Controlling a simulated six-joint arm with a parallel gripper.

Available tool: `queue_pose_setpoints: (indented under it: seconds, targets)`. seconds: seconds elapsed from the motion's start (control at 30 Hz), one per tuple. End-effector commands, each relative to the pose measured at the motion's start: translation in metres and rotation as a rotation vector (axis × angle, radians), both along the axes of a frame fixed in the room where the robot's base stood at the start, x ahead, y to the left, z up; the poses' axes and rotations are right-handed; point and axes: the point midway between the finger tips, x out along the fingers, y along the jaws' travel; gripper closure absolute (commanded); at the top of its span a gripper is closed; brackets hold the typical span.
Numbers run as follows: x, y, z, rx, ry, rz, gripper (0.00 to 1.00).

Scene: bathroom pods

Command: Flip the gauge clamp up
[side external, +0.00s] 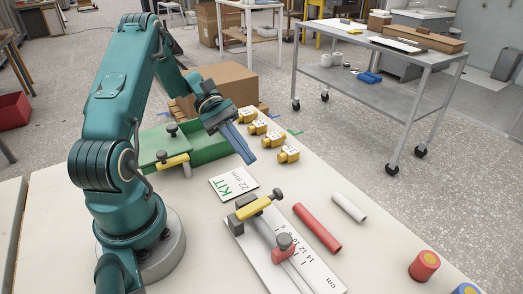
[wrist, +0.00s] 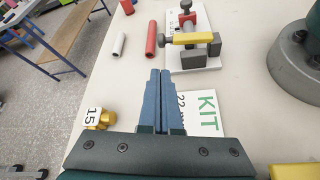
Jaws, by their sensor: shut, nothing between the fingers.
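In the wrist view the yellow clamp bar (wrist: 193,38) lies beyond my fingertips, to the right. A red stop (side external: 284,246) sits farther along the gauge. My gripper (side external: 251,160) is shut and empty, pointing down above the table behind the KIT card, apart from the clamp. It also shows in the wrist view (wrist: 160,72), with its blue fingers together.
The white KIT card (side external: 234,183) lies between my gripper and the gauge. A red tube (side external: 317,228) and a white tube (side external: 349,207) lie right of the gauge. Yellow numbered fittings (side external: 289,154) stand behind. A green fixture (side external: 208,145) with another yellow clamp (side external: 172,162) stands left.

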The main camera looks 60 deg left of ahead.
Motion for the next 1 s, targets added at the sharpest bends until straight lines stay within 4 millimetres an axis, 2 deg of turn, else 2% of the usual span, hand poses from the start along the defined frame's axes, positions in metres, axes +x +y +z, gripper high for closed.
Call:
queue_pose_setpoints:
  seconds: [0.47,0.67,1.0]
  targets:
    - [-0.001,0.0,-0.002,-0.004,0.003,0.015,1.0]
    - [0.002,-0.022,-0.012,-0.007,0.006,0.011,1.0]
    - [0.01,-0.072,-0.038,-0.006,0.006,0.011,1.0]
